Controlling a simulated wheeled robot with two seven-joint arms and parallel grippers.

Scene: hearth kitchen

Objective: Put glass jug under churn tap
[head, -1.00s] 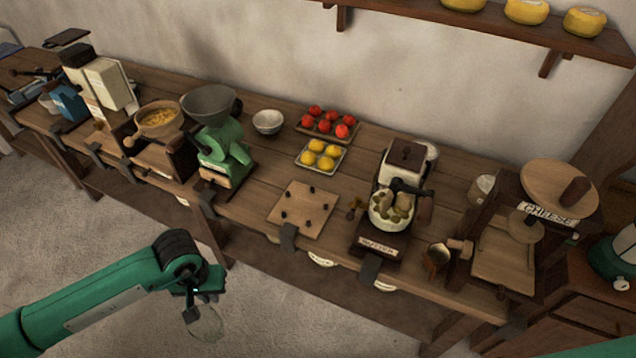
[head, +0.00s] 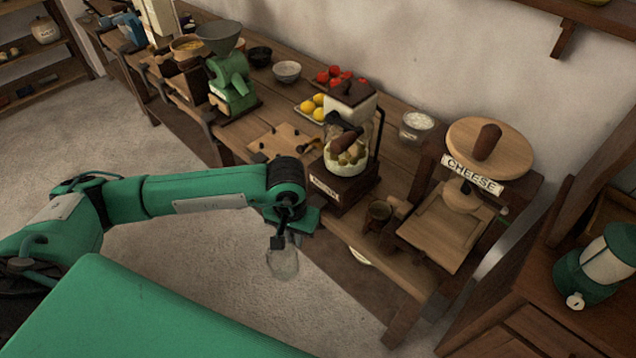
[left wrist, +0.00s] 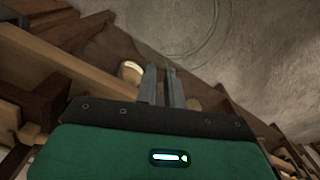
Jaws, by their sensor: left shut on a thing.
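My left gripper (head: 279,240) is shut on the clear glass jug (head: 283,263), which hangs below it over the floor, in front of the bench. In the left wrist view the fingers of my left gripper (left wrist: 166,84) are close together, and the glass jug (left wrist: 207,42) shows only as a faint curved outline. A green and cream vessel (head: 606,259) with a small pale, tap-like part at its lower front stands on the cabinet at the right. It may be the churn; I cannot tell for sure. My right gripper is out of view.
The wooden bench (head: 405,284) carries a box-shaped machine with a crank (head: 350,104), a small brown cup (head: 379,211) and the cheese press (head: 489,150). A green grinder (head: 232,84) stands farther left. The wooden cabinet (head: 520,335) is at the right. The floor before the bench is clear.

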